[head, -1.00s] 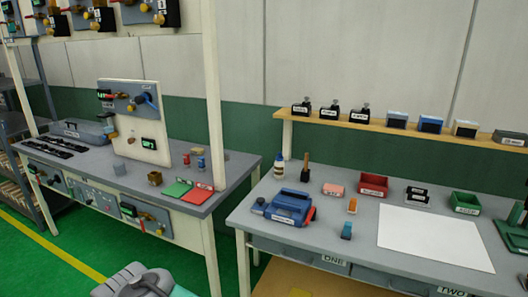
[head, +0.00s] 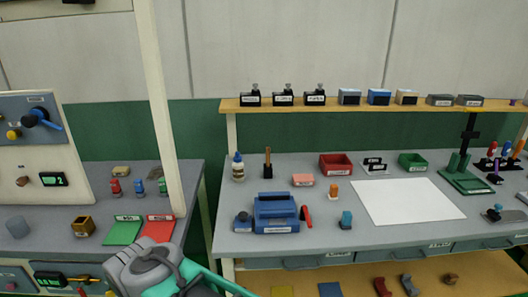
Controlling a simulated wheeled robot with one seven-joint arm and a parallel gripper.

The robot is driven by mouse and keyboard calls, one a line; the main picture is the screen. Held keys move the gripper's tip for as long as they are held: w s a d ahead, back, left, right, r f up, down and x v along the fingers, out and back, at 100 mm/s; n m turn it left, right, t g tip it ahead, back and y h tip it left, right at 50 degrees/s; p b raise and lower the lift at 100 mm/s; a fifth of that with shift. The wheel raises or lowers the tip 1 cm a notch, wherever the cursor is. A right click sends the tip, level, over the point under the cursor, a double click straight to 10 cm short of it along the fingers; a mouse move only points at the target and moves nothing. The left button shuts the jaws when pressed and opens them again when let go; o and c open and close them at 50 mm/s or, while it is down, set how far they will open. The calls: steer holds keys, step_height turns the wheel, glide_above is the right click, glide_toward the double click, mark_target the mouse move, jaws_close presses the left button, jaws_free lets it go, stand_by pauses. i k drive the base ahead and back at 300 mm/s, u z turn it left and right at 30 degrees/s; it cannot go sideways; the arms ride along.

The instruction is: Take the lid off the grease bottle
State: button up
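A small white bottle (head: 238,172) with a blue top stands upright at the back left of the right-hand workbench in the head view. Its blue top is on it. It looks like the grease bottle, but its label is too small to read. A part of my grey and green arm shows at the bottom left of the head view, in front of the benches and well apart from the bottle. My gripper's fingers are not in view.
Near the bottle are a brush-like tool (head: 267,163), a blue boxy device (head: 276,213) and a pink block (head: 303,180). A white sheet (head: 408,203) covers the bench's middle. A white post (head: 158,110) rises at the left bench. A shelf (head: 370,106) runs above.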

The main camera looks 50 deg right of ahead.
mark_target(238, 158)
steer(key=z, duration=0.9)
steer(key=i, duration=0.9)
steer(key=z, duration=0.8)
